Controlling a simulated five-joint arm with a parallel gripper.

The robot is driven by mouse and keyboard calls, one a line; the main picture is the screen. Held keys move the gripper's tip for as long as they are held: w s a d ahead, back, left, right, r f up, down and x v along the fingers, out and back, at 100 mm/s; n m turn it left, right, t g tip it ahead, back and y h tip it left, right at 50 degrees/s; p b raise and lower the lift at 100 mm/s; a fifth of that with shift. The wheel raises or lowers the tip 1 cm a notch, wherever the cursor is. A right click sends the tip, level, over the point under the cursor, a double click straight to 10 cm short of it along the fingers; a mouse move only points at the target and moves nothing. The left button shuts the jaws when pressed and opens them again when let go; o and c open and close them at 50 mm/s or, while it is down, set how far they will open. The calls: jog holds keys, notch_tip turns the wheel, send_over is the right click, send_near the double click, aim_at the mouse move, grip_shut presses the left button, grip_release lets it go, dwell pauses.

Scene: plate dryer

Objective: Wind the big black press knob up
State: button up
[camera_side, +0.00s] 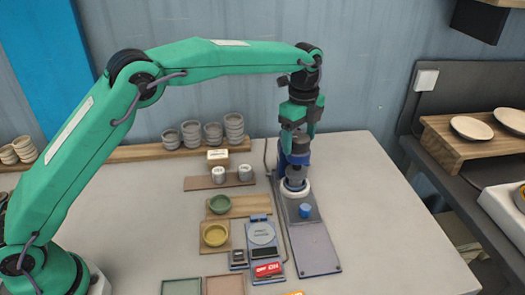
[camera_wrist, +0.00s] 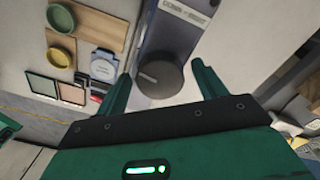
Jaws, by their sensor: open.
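The big black press knob (camera_wrist: 160,78) shows as a dark round disc in the wrist view, on top of the press. My gripper (camera_wrist: 162,69) is open, with one green finger on each side of the knob. Gaps show between the fingers and the knob, so I see no grip on it. In the side view my gripper (camera_side: 299,135) points down over the blue and grey press (camera_side: 296,161), which stands on a long grey base plate (camera_side: 312,247). In that view the fingers mostly hide the knob. I cannot tell the knob's exact height between the fingers.
A small blue cup (camera_side: 305,211) stands on the base plate near the press. To its left are a scale (camera_side: 262,234), a yellow bowl (camera_side: 215,235) and a green bowl (camera_side: 219,204). Stacked grey cups (camera_side: 234,127) stand on a back shelf. The table right of the press is clear.

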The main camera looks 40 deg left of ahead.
jog(key=shift+f, duration=0.1)
jog(key=shift+c, duration=0.4)
jog(key=c, duration=0.9)
jog(key=shift+n, duration=0.4)
jog(key=n, duration=0.9)
jog(key=shift+n, duration=0.3)
jog(key=n, duration=0.9)
jog(key=shift+n, duration=0.3)
